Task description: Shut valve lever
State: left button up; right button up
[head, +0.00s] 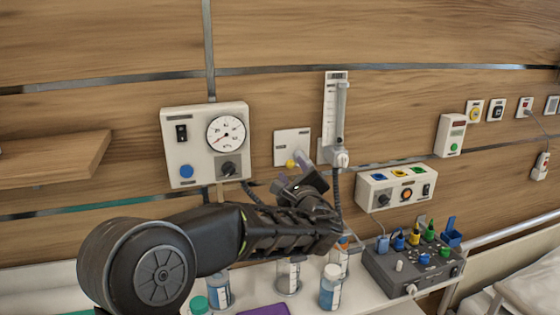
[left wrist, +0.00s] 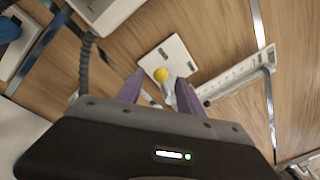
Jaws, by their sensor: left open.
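The valve is a pale square plate (head: 292,146) on the wooden wall, with a grey lever (head: 301,158) tipped by a yellow knob (head: 290,163). In the left wrist view the knob (left wrist: 161,75) shows in front of the plate (left wrist: 181,52). My left gripper (head: 303,184) is just below and in front of the lever in the head view. It is open, and in the left wrist view its purplish fingers (left wrist: 159,91) stand either side of the knob in the picture, with nothing held. I cannot tell whether they touch the lever. My right gripper is not in view.
A gauge box (head: 205,143) is left of the valve and a flowmeter tube (head: 335,115) is close on its right. A hose hangs by the gripper. Bottles (head: 331,288) and a grey connector box (head: 413,265) stand on the table below. A shelf (head: 50,158) juts out at left.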

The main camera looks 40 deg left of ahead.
pick_arm(q)
jog(key=shift+s+d+r, duration=0.15)
jog(key=shift+d, duration=0.25)
jog(key=shift+a, duration=0.3)
jog(key=shift+w+a+p, duration=0.25)
jog(key=shift+w+p, duration=0.05)
jog(key=shift+w, duration=0.1)
jog(key=p+x, duration=0.2)
jog(key=x, duration=0.5)
jog(key=shift+p, duration=0.3)
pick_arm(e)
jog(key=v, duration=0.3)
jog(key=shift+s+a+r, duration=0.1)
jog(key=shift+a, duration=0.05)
pick_arm(q)
jog(key=shift+d, duration=0.1)
jog(key=shift+c, duration=0.3)
jog(key=shift+s, duration=0.1)
grip_shut()
